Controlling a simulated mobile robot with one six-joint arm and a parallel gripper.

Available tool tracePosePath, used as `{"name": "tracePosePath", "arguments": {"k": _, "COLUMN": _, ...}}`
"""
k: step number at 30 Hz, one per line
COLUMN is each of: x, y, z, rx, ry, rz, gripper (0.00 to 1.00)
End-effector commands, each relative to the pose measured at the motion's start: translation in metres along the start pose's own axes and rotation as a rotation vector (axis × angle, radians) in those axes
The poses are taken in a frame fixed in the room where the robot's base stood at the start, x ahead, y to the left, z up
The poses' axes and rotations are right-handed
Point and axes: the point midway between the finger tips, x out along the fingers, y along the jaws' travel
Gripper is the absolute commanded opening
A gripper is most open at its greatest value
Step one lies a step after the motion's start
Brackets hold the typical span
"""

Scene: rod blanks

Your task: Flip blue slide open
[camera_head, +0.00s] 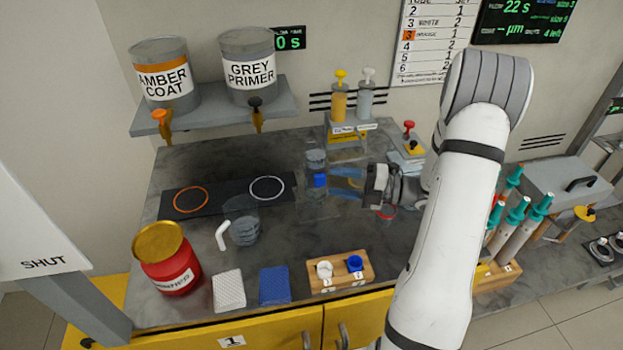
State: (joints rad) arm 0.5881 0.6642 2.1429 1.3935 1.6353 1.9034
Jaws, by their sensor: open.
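The blue slide (319,180) is a small blue block on the front of a clear, greyish upright container (315,160) near the middle of the bench. My gripper (346,183) reaches in from the right, with its bluish fingers pointing left toward the slide. The fingers are apart, and nothing shows between them. The fingertips are close to the slide's right side; I cannot tell whether they touch it. The slide's exact position on its container is too small to make out.
A clear jug (243,225), a red tin (168,258) and a wooden block (340,270) with white and blue caps stand toward the front. Pump bottles (339,104) stand behind. A shelf (215,108) holds two paint cans. My arm covers the bench's right part.

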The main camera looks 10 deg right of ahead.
Motion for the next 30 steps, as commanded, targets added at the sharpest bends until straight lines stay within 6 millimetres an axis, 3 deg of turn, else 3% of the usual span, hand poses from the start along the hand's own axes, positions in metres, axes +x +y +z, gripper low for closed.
{"name": "tracePosePath", "arguments": {"k": 6, "x": 0.037, "y": 0.001, "z": -0.002, "rx": 0.0, "ry": 0.007, "rz": -0.001, "gripper": 0.53}}
{"name": "tracePosePath", "arguments": {"k": 12, "x": 0.062, "y": 0.0, "z": -0.002, "rx": -0.002, "ry": 0.006, "rz": -0.002, "gripper": 0.53}}
{"name": "tracePosePath", "arguments": {"k": 23, "x": 0.07, "y": 0.0, "z": -0.002, "rx": -0.003, "ry": 0.005, "rz": -0.003, "gripper": 0.53}}
{"name": "tracePosePath", "arguments": {"k": 30, "x": 0.07, "y": 0.0, "z": -0.002, "rx": -0.004, "ry": 0.006, "rz": -0.003, "gripper": 0.35}}
